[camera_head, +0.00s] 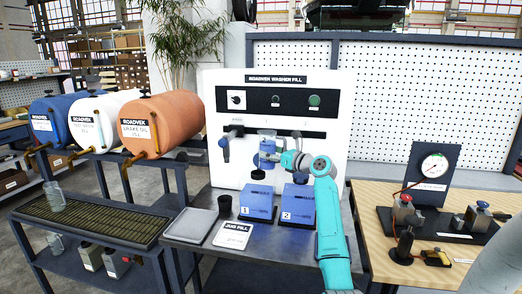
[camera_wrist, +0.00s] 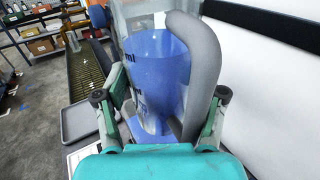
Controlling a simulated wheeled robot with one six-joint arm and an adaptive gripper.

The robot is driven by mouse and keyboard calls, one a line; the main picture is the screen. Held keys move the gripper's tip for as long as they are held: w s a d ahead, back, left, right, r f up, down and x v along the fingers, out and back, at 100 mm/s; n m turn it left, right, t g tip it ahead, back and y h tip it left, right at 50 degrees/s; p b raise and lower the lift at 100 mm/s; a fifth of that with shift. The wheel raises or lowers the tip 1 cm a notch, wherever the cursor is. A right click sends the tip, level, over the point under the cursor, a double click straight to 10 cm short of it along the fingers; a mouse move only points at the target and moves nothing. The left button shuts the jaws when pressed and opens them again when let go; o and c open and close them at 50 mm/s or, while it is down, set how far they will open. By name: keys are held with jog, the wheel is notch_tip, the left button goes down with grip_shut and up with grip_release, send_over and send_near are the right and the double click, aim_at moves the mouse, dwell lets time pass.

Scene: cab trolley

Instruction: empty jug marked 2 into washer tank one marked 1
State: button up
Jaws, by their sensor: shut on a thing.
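A translucent blue jug (camera_wrist: 158,75) with a thick grey handle (camera_wrist: 203,65) is between the fingers of my gripper (camera_wrist: 163,112) in the wrist view. My gripper is shut on it. The blue tank marked 2 (camera_head: 297,206) stands just right of tank 1.
A grey tray (camera_head: 190,224), a black cup-like piece (camera_head: 225,206) and a JUG FILL card (camera_head: 232,234) lie left of the tanks. The washer fill panel (camera_head: 225,85) with a hanging nozzle (camera_head: 224,143) stands behind. A gauge bench (camera_head: 375,250) is at the right.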

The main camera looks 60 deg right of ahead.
jog(key=shift+w+r, duration=0.1)
jog(key=shift+w, duration=0.05)
jog(key=shift+r+g, duration=0.15)
jog(key=shift+g, duration=0.15)
jog(key=shift+s+d+n+g+h, duration=0.2)
jog(key=shift+n+g, duration=0.45)
jog(key=shift+g, duration=2.2)
jog(key=shift+s+a+n+g+h, duration=0.15)
jog(key=shift+s+n+g, duration=0.35)
jog(key=shift+g, duration=2.4)
jog(key=shift+s+d+n+g+h, duration=0.2)
jog(key=shift+n+g, duration=0.55)
jog(key=shift+g, duration=2.1)
jog(key=shift+w+a+r+g, duration=0.15)
jog(key=shift+w+r+g, duration=0.4)
jog(key=shift+g, duration=0.25)
jog(key=shift+w+h, duration=0.1)
jog(key=shift+h, duration=0.15)
jog(key=shift+f, duration=0.15)
